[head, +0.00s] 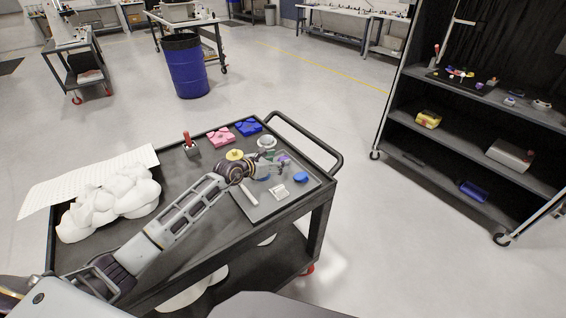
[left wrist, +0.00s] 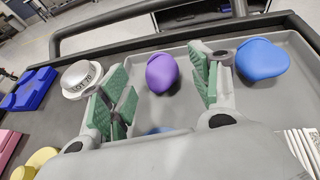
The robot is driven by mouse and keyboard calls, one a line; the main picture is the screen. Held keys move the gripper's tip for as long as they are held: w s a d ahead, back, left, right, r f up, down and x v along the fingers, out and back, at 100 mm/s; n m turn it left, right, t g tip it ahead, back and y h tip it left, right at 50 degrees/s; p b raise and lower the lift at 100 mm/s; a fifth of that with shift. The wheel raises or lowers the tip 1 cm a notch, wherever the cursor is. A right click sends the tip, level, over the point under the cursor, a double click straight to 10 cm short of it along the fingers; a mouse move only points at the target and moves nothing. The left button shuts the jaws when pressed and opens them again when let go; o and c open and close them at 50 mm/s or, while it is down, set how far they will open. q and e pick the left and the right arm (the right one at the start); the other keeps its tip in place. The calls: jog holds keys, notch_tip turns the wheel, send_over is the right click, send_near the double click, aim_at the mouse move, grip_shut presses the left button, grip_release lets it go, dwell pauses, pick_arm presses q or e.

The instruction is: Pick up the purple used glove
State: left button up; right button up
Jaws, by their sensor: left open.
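The purple used glove (left wrist: 162,73) is a rounded purple lump lying on a grey tray (left wrist: 292,50) in the left wrist view. In the head view only a small purple patch (head: 285,157) shows beside my left gripper (head: 272,166). My left gripper also shows in the left wrist view (left wrist: 163,90), with green-padded fingers spread apart. The glove appears in the gap between the fingers, toward their far side; whether they touch it I cannot tell. Nothing is held. My right gripper is not in view.
A blue lump (left wrist: 262,60) lies on the tray right of the fingers. A round-lidded container (left wrist: 81,77) stands close to the left finger. Pink (head: 220,137) and blue (head: 249,127) blocks sit at the cart's back. A white bumpy bundle (head: 110,201) fills the cart's left.

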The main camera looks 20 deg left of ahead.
pick_arm(q)
jog(key=shift+x, duration=0.95)
jog(key=shift+s, duration=0.1)
jog(key=c, duration=0.8)
